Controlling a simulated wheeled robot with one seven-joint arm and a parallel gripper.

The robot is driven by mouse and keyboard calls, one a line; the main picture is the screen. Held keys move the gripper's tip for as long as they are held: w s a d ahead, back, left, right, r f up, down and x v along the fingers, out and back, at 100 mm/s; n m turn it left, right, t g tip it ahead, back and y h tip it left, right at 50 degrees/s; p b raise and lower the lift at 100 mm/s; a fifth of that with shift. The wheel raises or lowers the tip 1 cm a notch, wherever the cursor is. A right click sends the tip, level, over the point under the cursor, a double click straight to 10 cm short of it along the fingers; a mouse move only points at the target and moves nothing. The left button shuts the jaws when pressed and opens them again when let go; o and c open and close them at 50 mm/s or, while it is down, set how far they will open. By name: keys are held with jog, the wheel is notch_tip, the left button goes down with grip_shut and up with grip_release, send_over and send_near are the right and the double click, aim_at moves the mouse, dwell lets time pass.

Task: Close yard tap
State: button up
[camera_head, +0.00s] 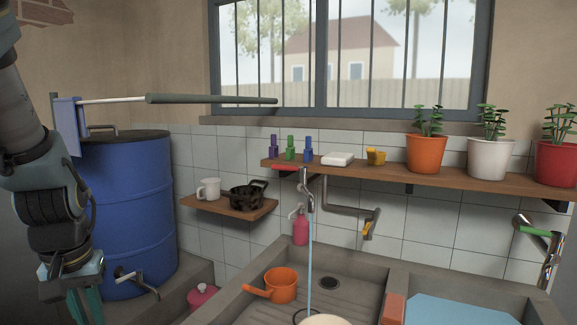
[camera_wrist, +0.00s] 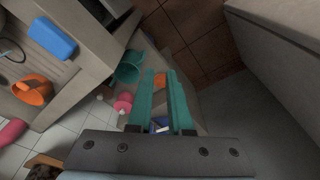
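A chrome tap (camera_head: 306,190) on the wall above the sink has a thin blue stream of water (camera_head: 309,250) falling from it. A second pipe with a yellow handle (camera_head: 368,229) bends out to its right. A silver tap (camera_head: 137,280) sits low by the blue barrel, and a chrome pipe with a green lever (camera_head: 538,232) stands at the far right. I cannot tell which is the yard tap. My gripper (camera_head: 86,308) is at the lower left, in front of the barrel and away from the running tap. In the wrist view my gripper's teal fingers (camera_wrist: 160,75) are apart and empty.
The sink (camera_head: 262,300) holds an orange dipper (camera_head: 281,285). A wooden shelf (camera_head: 390,172) with pots and small bottles runs above the taps. The blue barrel (camera_head: 130,215) stands beside my arm. A pink pot (camera_head: 203,296) and teal bucket (camera_wrist: 130,67) are low down.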

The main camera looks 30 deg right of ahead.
jog(key=w+d+r+m, duration=0.1)
jog(key=d+m, duration=0.1)
jog(key=m, duration=0.1)
jog(key=w+d+r+m+t, duration=0.1)
jog(key=w+d+r+m, duration=0.1)
jog(key=d+m, duration=0.1)
jog(key=w+d+r+m, duration=0.1)
jog(key=w+d+m, duration=0.1)
jog(key=d+m, duration=0.1)
jog(key=shift+r+m+t+b, duration=0.2)
jog(key=shift+m+t+b, duration=0.2)
jog(key=shift+m, duration=0.2)
grip_shut()
jog(key=s+d+r+m+t+h+b, duration=0.1)
jog(key=s+d+r+m+t+h, duration=0.15)
jog(key=d+r+m, duration=1.05)
jog(key=s+d+r+m+t+h+b, duration=0.1)
jog(key=d+r+m+t+h, duration=0.2)
jog(key=d+r+m, duration=1)
jog(key=m, duration=0.5)
send_near(289, 169)
notch_tip(289, 169, down, 3)
jog(key=w+a, duration=0.1)
jog(key=w, duration=0.2)
jog(key=shift+w+d+f+g+p, duration=0.2)
jog(key=shift+w+d, duration=0.25)
jog(key=shift+w, duration=0.25)
jog(key=shift+w+d+f+g+p, duration=0.1)
jog(key=shift+w+d+f, duration=0.1)
jog(key=shift+w+d, duration=0.4)
